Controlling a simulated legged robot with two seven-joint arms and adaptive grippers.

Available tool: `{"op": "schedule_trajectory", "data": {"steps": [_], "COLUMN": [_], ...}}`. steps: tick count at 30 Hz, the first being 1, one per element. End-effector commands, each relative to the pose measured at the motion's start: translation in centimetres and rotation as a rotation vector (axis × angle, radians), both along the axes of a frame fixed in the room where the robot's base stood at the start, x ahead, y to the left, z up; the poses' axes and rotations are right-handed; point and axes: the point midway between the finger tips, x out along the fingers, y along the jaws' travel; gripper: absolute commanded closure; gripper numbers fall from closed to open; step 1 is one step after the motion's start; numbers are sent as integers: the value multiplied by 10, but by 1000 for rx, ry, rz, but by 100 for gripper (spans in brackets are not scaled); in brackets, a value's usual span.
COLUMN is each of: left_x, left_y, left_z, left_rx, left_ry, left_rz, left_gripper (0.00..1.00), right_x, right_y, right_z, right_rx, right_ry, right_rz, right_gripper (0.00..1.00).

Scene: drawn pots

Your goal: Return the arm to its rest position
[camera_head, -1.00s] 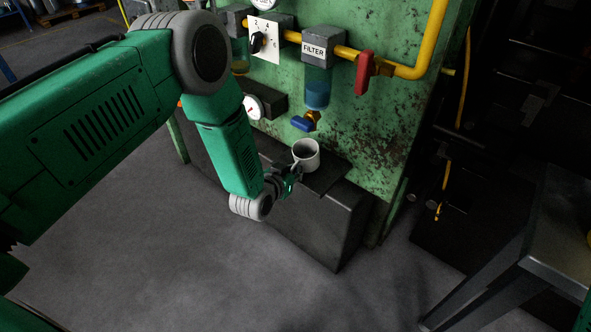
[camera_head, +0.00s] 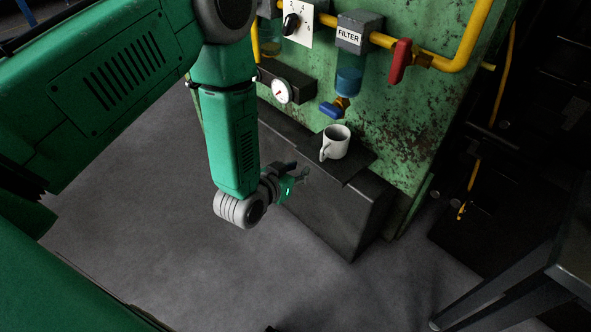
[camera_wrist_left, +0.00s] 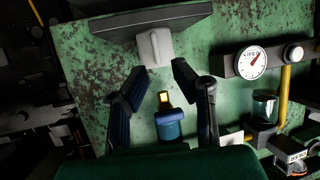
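My left gripper (camera_head: 301,177) hangs to the left of a white cup (camera_head: 335,142), with a gap between them. The cup stands upright on a dark ledge (camera_head: 360,207) in front of the green panel, its handle toward my gripper. In the left wrist view, which looks upside down, the two dark fingers (camera_wrist_left: 159,70) are spread with nothing between them. The cup (camera_wrist_left: 154,47) shows beyond their tips. My right gripper is not in view.
The rusty green panel (camera_head: 400,125) carries a filter (camera_head: 349,60), a blue valve (camera_head: 332,109), a red handle (camera_head: 400,61), a gauge (camera_head: 280,91) and yellow pipes (camera_head: 470,45). Grey floor (camera_head: 150,210) is open on the left. A dark metal stand (camera_head: 500,290) is at lower right.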

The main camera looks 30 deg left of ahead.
Motion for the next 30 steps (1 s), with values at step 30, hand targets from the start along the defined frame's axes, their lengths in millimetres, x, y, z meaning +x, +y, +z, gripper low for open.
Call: {"op": "schedule_trajectory", "data": {"steps": [30], "left_x": [-286], "left_y": [42], "left_z": [-37], "left_rx": [108], "left_ry": [1042], "left_rz": [45], "left_gripper": [77], "right_x": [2], "right_y": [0], "right_z": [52], "right_rx": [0], "right_ry": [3], "right_rz": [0], "right_gripper": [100]}}
